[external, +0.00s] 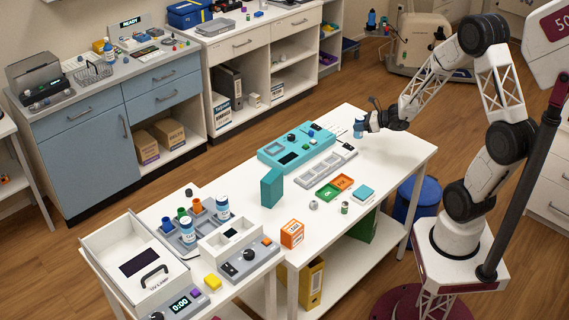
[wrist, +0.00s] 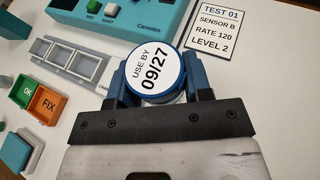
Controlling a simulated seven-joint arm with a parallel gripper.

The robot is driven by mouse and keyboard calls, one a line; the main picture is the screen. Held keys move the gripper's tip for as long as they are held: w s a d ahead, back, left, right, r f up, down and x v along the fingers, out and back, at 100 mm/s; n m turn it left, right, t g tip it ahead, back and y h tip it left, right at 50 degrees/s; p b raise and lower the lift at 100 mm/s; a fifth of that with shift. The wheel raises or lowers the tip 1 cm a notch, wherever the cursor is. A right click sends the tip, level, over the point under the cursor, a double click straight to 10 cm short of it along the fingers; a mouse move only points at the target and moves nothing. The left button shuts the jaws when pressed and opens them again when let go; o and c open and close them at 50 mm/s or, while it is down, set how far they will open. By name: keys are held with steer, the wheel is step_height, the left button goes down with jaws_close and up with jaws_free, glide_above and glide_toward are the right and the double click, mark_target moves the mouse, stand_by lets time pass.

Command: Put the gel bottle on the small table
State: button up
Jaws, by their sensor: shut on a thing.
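A blue and white bottle (external: 359,127), which I take for the gel bottle, is in my gripper (external: 367,124) over the far right part of the long white table (external: 405,150). The wrist view shows its round white top (wrist: 157,76), marked USE BY 09/27, between the blue fingers of my gripper (wrist: 168,82). I cannot tell whether its base touches the table. A smaller white table (external: 203,284) stands at front left, holding two similar blue and white bottles (external: 187,230), (external: 222,208).
A teal device (external: 290,147) and a grey divided tray (external: 320,166) lie beside my gripper. Green and orange trays (external: 329,192), (external: 343,182), a teal block (external: 272,187) and an orange box (external: 292,233) stand nearer. The small table is crowded with a large white box (external: 135,262) and devices.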

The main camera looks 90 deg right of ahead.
mark_target(359, 134)
steer(key=shift+s+f, duration=0.15)
stand_by(0.3)
steer(key=shift+f, duration=2.35)
steer(key=shift+f, duration=0.1)
steer(key=o, duration=1.1)
steer(key=shift+c, duration=0.2)
steer(key=shift+v, duration=2.75)
